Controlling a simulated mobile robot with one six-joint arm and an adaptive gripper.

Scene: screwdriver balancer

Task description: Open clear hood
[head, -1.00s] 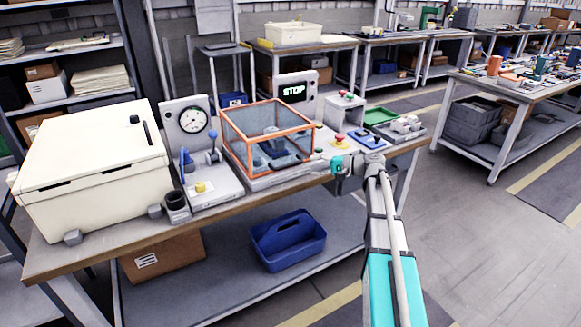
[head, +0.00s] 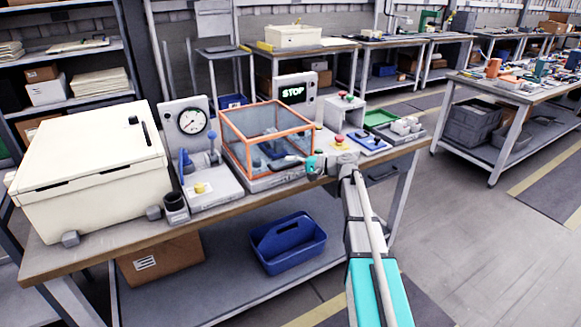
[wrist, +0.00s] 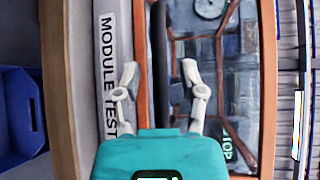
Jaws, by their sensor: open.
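The clear hood (head: 265,122) is a see-through box with an orange frame. It sits down over a grey base on the bench, and a dark fixture shows inside it. My gripper (head: 288,163) is at the hood's front face, near its lower right. In the wrist view my gripper (wrist: 160,72) is open, with one finger on each side of a dark bar (wrist: 161,45) that looks like the hood's handle. The hood's orange frame (wrist: 139,25) runs alongside this bar.
A "MODULE TEST" label (wrist: 110,75) lies along the base's front. A dial gauge stand (head: 186,135) and a large cream case (head: 90,170) are left of the hood. A STOP display (head: 295,93) stands behind, and a red-button box (head: 340,143) to the right.

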